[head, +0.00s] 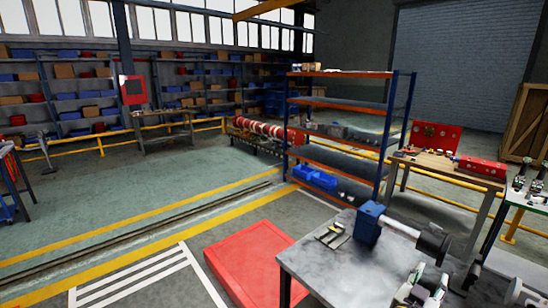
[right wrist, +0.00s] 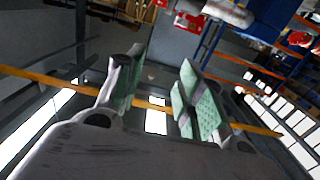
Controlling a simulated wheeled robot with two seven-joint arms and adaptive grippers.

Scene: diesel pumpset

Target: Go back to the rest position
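My right gripper (head: 424,287) shows at the bottom right of the head view, over the near part of the grey metal table (head: 325,265). In the right wrist view its two green-padded fingers (right wrist: 160,95) stand apart with nothing between them. My left gripper is in neither view.
A red platform (head: 250,262) is on the floor left of the table. Orange-and-blue shelving (head: 340,135) stands behind.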

